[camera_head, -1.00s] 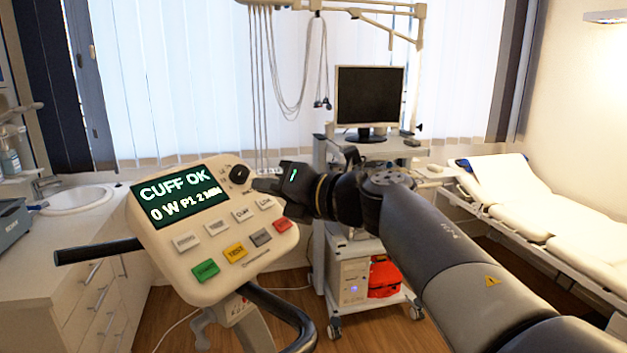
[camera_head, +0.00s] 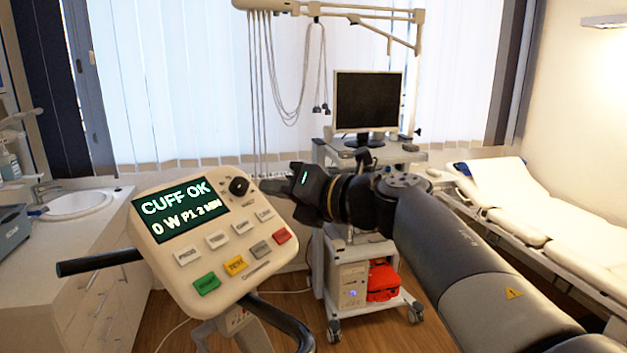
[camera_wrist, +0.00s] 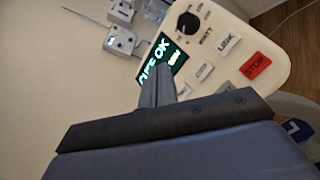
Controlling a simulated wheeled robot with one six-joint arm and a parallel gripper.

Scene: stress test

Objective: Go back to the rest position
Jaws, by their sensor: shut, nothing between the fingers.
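My gripper (camera_head: 272,186) is at the end of my arm, just right of the console (camera_head: 168,259) in the head view. Its fingers are shut with nothing between them; they also show in the wrist view (camera_wrist: 157,84). The console is a cream panel with a dark screen reading "CUFF OK" and "0 W P1 2 MIN". It has a black knob (camera_head: 239,186) and several buttons, among them a green, a yellow and a red one (camera_head: 282,236). In the wrist view the fingers overlap part of the screen (camera_wrist: 163,62). I cannot tell how far they are from the panel.
A black handlebar (camera_head: 98,262) sticks out left of the console. A wheeled cart (camera_head: 369,317) with a monitor (camera_head: 367,101) stands behind my arm. A bed (camera_head: 560,222) is at the right. A counter with a sink (camera_head: 76,204) is at the left.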

